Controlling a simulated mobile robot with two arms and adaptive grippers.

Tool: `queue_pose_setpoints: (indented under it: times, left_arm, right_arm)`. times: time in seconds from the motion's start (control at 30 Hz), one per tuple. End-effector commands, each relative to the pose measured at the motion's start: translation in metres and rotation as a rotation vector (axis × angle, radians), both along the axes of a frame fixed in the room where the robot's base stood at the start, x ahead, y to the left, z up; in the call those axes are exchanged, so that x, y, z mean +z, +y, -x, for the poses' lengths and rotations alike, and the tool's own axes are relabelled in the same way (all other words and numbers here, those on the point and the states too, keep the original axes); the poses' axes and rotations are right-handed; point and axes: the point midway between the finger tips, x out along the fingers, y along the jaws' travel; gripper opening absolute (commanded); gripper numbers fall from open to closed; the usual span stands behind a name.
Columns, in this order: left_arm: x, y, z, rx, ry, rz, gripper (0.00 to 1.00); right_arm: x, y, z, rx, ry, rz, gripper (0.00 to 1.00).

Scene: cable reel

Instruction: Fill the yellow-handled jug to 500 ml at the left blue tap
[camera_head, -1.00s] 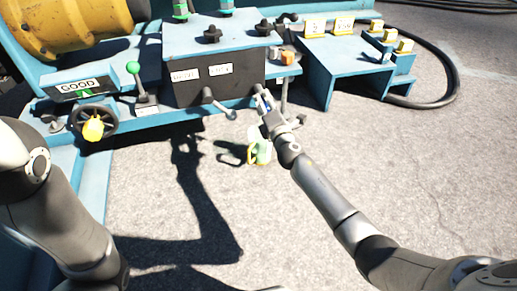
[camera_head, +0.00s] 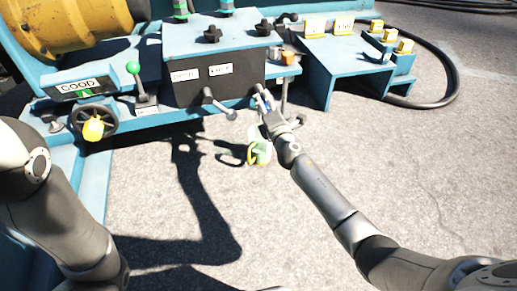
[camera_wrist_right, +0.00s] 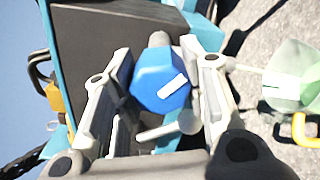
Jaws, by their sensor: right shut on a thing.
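A jug (camera_head: 261,152) of clear greenish plastic with a yellow handle shows below my right wrist in the head view. It also shows at the right of the right wrist view (camera_wrist_right: 291,78), its yellow handle (camera_wrist_right: 303,130) partly cut off by the frame edge. My right gripper (camera_head: 264,101) is at the machine's front, apart from the jug. In the wrist view its fingers are shut on a blue faceted tap knob (camera_wrist_right: 160,80) with a white mark. The tap's spout and the jug's fill level cannot be made out clearly. My left gripper is out of view.
A dark-fronted box (camera_head: 212,80) with two labels stands on the blue machine, left of my right gripper. A handwheel (camera_head: 93,125) with a yellow knob is at the left.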

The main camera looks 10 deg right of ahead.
Motion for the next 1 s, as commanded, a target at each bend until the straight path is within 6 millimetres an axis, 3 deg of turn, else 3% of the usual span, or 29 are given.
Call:
queue_pose_setpoints:
  times: [0.03, 0.57, 0.73, 0.9, 1.0]
  left_arm:
    - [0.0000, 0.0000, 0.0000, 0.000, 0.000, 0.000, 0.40]
    - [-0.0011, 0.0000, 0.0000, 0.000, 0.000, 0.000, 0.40]
    - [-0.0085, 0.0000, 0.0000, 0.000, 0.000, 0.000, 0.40]
    - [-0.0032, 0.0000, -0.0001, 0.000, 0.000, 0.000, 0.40]
    - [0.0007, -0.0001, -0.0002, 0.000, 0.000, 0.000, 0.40]
  right_arm:
    - [-0.0008, -0.0073, -0.0007, -0.015, 0.002, 0.003, 0.18]
    - [-0.0014, -0.0070, -0.0006, -0.015, 0.003, -0.018, 0.18]
    - [-0.0042, -0.0050, 0.0000, -0.014, 0.015, -0.347, 0.17]
    - [-0.0013, -0.0043, 0.0000, -0.014, 0.031, -0.778, 0.17]
    - [-0.0010, -0.0042, 0.0002, -0.013, 0.036, -0.947, 0.17]
